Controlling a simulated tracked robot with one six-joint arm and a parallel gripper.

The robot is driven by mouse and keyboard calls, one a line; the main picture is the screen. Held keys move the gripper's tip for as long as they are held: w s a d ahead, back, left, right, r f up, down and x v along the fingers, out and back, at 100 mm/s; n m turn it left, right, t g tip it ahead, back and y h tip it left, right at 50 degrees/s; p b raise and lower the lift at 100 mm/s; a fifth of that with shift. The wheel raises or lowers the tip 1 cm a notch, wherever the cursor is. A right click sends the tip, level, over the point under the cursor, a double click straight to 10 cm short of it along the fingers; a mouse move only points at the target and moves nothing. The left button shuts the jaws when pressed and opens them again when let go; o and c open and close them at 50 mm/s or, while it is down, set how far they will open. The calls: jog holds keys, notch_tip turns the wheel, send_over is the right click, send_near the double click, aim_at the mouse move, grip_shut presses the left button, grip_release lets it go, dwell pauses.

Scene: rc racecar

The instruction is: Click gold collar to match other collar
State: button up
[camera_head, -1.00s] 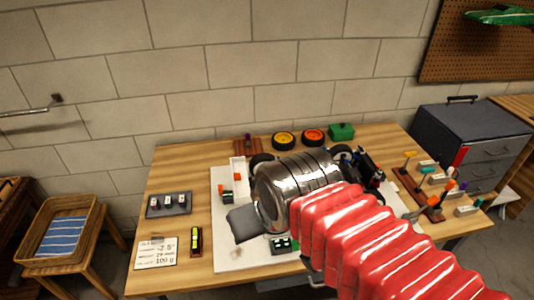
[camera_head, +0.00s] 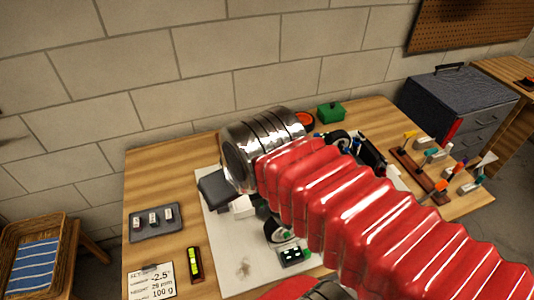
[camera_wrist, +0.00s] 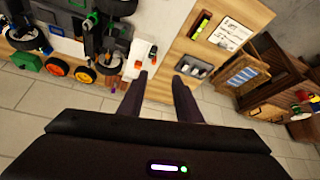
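The RC car (camera_head: 370,155) sits on the white mat, largely hidden behind my red sleeve and metal wrist in the head view. Its dark chassis and black wheels (camera_wrist: 108,68) show at the upper left of the wrist view. I cannot make out the gold collar or the other collar; they are too small or hidden. My gripper (camera_wrist: 162,80) is open, with empty space between its two dark fingers. Its fingertips point toward the table between the white holder and the grey tray, and its fingers are hidden in the head view.
A white holder with orange parts (camera_wrist: 143,62) is left of the fingers. A grey tray (camera_head: 159,226), a level (camera_head: 194,264) and a note card (camera_head: 151,281) lie at the table's left. A tool rack (camera_head: 422,178) is at the right. A green box (camera_head: 331,112) stands at the back.

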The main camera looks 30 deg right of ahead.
jog(key=shift+o, duration=0.6)
jog(key=shift+w, duration=0.1)
jog(key=shift+o, duration=0.8)
jog(key=shift+w+d, duration=0.1)
jog(key=w+d+g, duration=0.3)
jog(key=w+d, duration=0.7)
jog(key=w, duration=0.1)
jog(key=w+d+f+g, duration=0.1)
jog(key=w+d+f, duration=0.2)
jog(key=d, duration=0.3)
jog(key=w+d+f+m+g, duration=0.1)
jog(key=w+d+f, duration=0.2)
jog(key=d, duration=0.4)
jog(key=shift+w+d+f+g, duration=0.2)
jog(key=shift+w+f+g, duration=0.05)
jog(key=shift+w+g, duration=0.05)
notch_tip(320, 180, down, 14)
jog(key=shift+r, duration=0.1)
jog(key=shift+c, duration=0.4)
